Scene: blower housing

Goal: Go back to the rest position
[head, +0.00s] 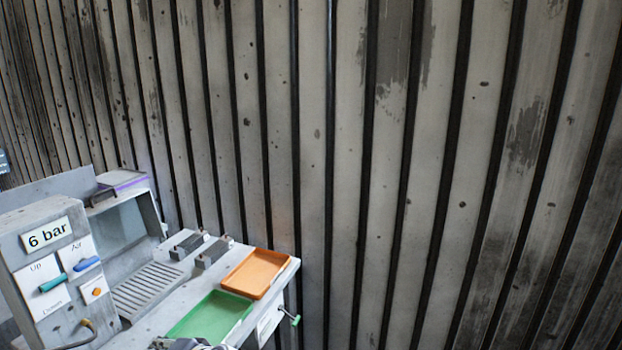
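Neither gripper's fingers show in the head view. A small piece of grey and dark metal shows at the bottom edge, in front of the green tray; I cannot tell what it belongs to. The blower housing station stands at the lower left.
A green tray (210,318) and an orange tray (256,273) lie on the grey bench, both looking empty. A slotted grate (148,290) and two grey blocks (212,252) are beside them. A ribbed wall (390,170) fills the background. A green-tipped handle (289,317) sticks out at the bench's right end.

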